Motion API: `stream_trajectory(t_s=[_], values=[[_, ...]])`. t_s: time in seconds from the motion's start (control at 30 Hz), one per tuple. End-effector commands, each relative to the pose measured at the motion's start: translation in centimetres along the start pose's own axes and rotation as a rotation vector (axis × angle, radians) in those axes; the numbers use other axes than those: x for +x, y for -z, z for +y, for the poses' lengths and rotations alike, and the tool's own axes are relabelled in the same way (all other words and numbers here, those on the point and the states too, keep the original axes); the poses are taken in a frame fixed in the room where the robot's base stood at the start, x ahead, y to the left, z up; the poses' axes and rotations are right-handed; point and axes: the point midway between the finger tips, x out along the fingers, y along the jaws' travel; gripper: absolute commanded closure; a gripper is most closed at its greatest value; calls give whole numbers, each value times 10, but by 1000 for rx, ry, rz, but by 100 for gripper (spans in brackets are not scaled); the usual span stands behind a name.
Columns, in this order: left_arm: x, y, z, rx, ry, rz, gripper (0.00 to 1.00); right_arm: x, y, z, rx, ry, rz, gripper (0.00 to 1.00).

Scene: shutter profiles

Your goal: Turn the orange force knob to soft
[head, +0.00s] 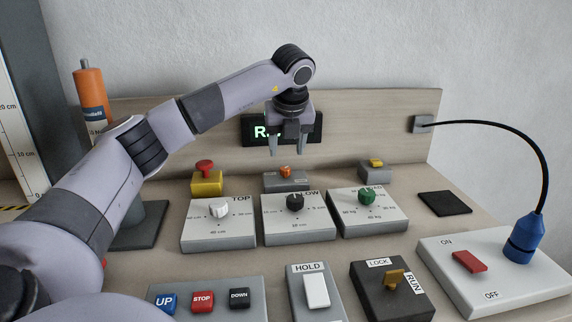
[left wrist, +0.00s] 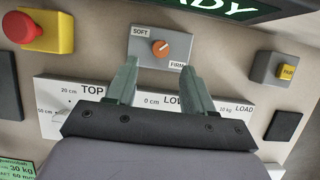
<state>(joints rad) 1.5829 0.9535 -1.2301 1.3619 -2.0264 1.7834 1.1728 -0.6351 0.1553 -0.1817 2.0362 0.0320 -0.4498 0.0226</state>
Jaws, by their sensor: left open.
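The orange force knob (head: 285,171) sits on a small grey box (head: 272,181) behind the row of dial panels. In the left wrist view the knob (left wrist: 160,48) shows from above, with SOFT printed at its upper left and FIRM at its lower right. A pale mark lies on the knob, but I cannot tell surely which label it points to. My left gripper (head: 288,153) is open and empty, fingers pointing down, above the knob. In the left wrist view its fingertips (left wrist: 159,66) lie apart, just below the knob in the picture. My right gripper is not in view.
A red stop button (head: 204,166) on a yellow base stands left of the knob, and a yellow switch (head: 376,163) right. The TOP, LOW and LOAD dials (head: 295,202) stand in front. A display (head: 254,130) is on the board behind.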

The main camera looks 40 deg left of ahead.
Motion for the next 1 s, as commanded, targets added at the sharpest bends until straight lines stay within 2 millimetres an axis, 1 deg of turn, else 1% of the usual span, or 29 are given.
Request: stream_trajectory(t_s=[0.3, 0.4, 0.53, 0.77, 0.8, 0.83, 0.87, 0.9, 0.93, 0.97, 1.0], values=[[48, 1, 0, 0, -2, 3, 48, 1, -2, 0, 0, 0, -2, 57], [58, 0, 0, -1, 0, 2, 48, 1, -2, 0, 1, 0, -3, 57], [66, 1, 0, 0, 1, 2, 48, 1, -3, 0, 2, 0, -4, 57], [66, 0, 0, 0, 2, 2, 48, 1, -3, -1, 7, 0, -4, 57], [66, 0, 0, 0, 3, 2, 54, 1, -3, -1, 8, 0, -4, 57], [66, 0, 0, -1, 3, 2, 64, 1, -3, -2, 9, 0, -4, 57], [66, 0, 0, -1, 3, 2, 74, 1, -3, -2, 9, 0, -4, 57], [66, 0, 0, -1, 3, 2, 87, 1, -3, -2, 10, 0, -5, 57], [66, 0, 0, -1, 3, 2, 96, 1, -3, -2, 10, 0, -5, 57], [66, 0, 0, -1, 3, 2, 100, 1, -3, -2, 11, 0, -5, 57], [66, 0, 0, -1, 3, 2, 100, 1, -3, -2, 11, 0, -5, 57]])
